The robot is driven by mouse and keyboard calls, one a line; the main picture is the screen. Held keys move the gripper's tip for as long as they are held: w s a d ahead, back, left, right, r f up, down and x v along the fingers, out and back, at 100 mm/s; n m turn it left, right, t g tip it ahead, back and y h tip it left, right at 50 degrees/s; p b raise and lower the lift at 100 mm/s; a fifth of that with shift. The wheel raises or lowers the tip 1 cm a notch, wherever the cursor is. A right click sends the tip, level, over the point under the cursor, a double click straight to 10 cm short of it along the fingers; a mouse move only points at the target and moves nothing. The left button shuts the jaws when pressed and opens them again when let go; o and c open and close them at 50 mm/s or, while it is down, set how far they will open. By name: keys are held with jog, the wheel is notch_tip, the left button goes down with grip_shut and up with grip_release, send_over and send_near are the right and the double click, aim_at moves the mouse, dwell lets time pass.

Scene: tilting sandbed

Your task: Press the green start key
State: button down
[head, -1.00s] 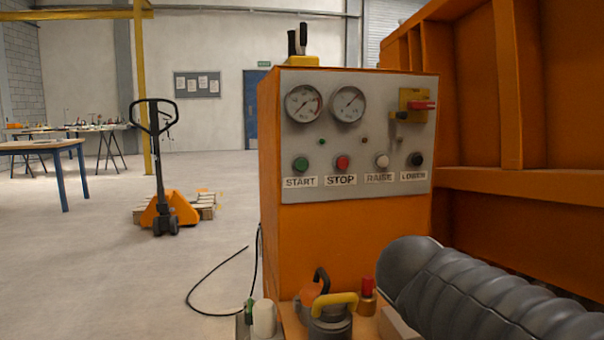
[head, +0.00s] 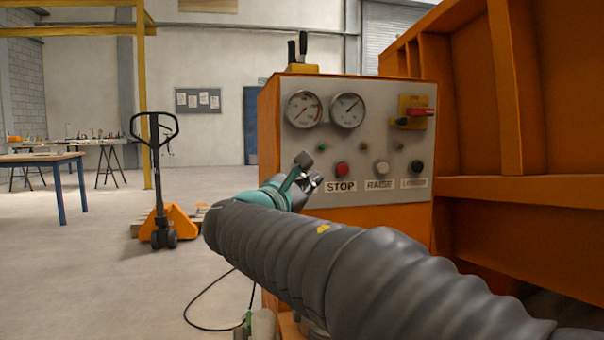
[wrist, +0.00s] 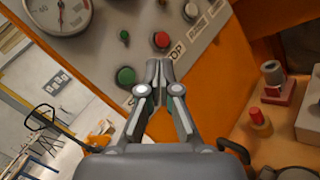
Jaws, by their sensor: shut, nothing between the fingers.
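The green start key (wrist: 125,76) is a round green button on the grey panel (wrist: 105,48) of the orange control cabinet. In the wrist view it lies just up and left of my gripper (wrist: 158,66), whose fingers are shut and empty. In the head view my gripper (head: 308,172) is in front of the panel's left part and hides the START label and most or all of the green key. I cannot tell whether the fingertips touch the panel. The red STOP key (head: 341,169) is right of my gripper.
The white RAISE key (head: 381,168) and the black LOWER key (head: 416,167) sit further right. An orange pallet jack (head: 170,225) stands on the floor at left. A red-topped fitting (wrist: 258,118) is at lower right in the wrist view.

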aim_at(301, 173)
jog(key=w+a+p, duration=0.2)
jog(key=w+p, duration=0.2)
jog(key=w, duration=0.4)
jog(key=shift+w+a, duration=0.2)
jog(key=shift+w, duration=0.05)
jog(key=shift+w+p, duration=0.1)
jog(key=shift+p, duration=0.2)
dwell(1.3)
jog(key=shift+w+a, duration=0.1)
jog(key=shift+w, duration=0.2)
jog(key=shift+w+a, duration=0.15)
jog(key=shift+w, duration=0.3)
dwell(0.8)
jog(key=shift+s, duration=0.2)
jog(key=shift+s+d+b, duration=0.3)
jog(key=shift+s+b, duration=0.1)
jog(key=shift+s, duration=0.3)
